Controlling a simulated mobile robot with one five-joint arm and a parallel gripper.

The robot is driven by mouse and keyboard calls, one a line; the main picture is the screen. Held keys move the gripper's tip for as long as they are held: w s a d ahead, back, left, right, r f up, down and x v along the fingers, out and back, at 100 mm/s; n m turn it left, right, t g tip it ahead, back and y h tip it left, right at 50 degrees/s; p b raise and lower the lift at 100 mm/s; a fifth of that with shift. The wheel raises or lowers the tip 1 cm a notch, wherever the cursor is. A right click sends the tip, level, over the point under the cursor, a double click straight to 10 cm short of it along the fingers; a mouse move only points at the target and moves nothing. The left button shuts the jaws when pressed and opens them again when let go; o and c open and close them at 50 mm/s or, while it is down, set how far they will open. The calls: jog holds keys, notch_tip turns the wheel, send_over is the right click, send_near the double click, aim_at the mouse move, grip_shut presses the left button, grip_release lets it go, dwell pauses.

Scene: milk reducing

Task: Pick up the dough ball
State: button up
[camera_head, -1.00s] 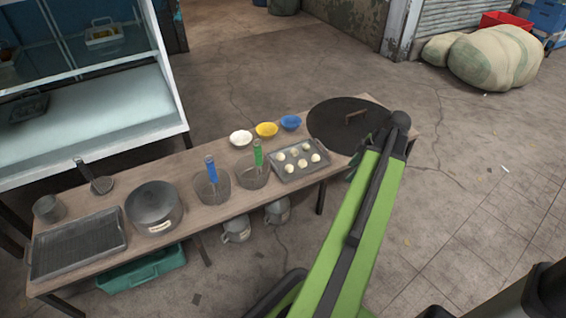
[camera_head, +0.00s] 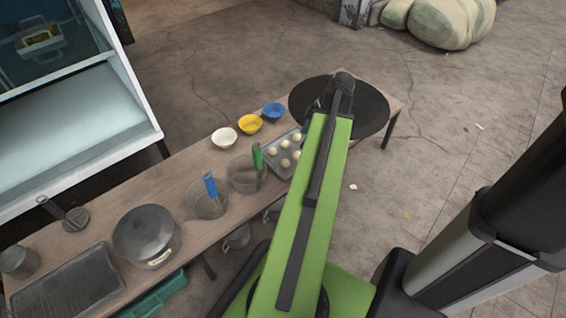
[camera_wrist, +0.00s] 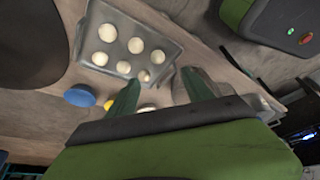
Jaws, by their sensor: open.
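Several pale round dough balls lie in a grey metal tray (camera_head: 273,168) on the wooden table; the arm partly covers the tray's right side. One dough ball (camera_head: 272,152) shows near the tray's left side. In the wrist view, the tray (camera_wrist: 170,37) is in the upper middle, with dough balls such as one at its centre (camera_wrist: 135,45) and one near its lower edge (camera_wrist: 144,76). My gripper (camera_wrist: 161,76) is open, with two dark green fingers apart and nothing held. Its fingertips appear near the tray's lower edge.
White (camera_head: 224,138), yellow (camera_head: 249,123) and blue (camera_head: 273,112) bowls stand behind the tray. A large dark round lid (camera_head: 368,105) lies at the table's right end. Wire baskets with blue (camera_head: 210,184) and green (camera_head: 257,157) handled tools, and a pot (camera_head: 145,236), stand left.

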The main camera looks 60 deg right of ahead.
jog(key=b, duration=1)
send_near(287, 161)
jog(key=x, duration=0.2)
jog(key=s+x, duration=0.1)
jog(key=x, duration=0.1)
jog(key=shift+w+a+f, duration=0.1)
jog(key=shift+a+f, duration=0.05)
jog(key=shift+f, duration=0.2)
jog(key=shift+w+f, duration=0.15)
jog(key=shift+w, duration=0.05)
jog(key=b+x, duration=0.4)
jog(key=x, duration=0.1)
jog(key=shift+w+b, duration=0.15)
jog(key=shift+b, duration=0.25)
jog(key=shift+w, duration=0.1)
jog(key=c, duration=1)
